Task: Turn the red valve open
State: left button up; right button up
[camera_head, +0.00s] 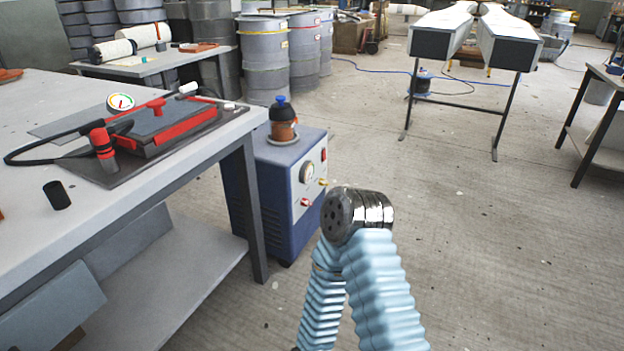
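On the left table a dark flat mould (160,128) with red edges lies on a dark sheet. A red T-shaped handle (150,106) lies along its back left edge, beside a round white gauge (120,102). A red upright cylinder (103,142) with a black hose stands at its front left. The blue pump cabinet (262,190) beside the table also carries a small red knob (305,202). I cannot tell for certain which red part is the valve, or whether it is open. Neither gripper shows. Only a folded, blue-sleeved arm of mine rises at bottom centre.
The table's (130,190) right edge and leg stand close to the cabinet. A brown bottle with a blue cap (282,120) stands on the cabinet. A small black cup (57,195) is on the table. Grey drums (265,58) stand behind.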

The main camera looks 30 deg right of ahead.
aim_at(306, 202)
jog(key=i+l, duration=0.15)
jog(key=l, duration=0.25)
jog(key=i+l, duration=0.1)
jog(key=l, duration=0.35)
jog(key=i+l, duration=0.15)
jog(key=l, duration=0.25)
jog(key=i+l, duration=0.1)
jog(key=l, duration=0.3)
jog(key=i+l, duration=0.85)
jog(key=l+z, duration=0.05)
jog(key=l, duration=0.05)
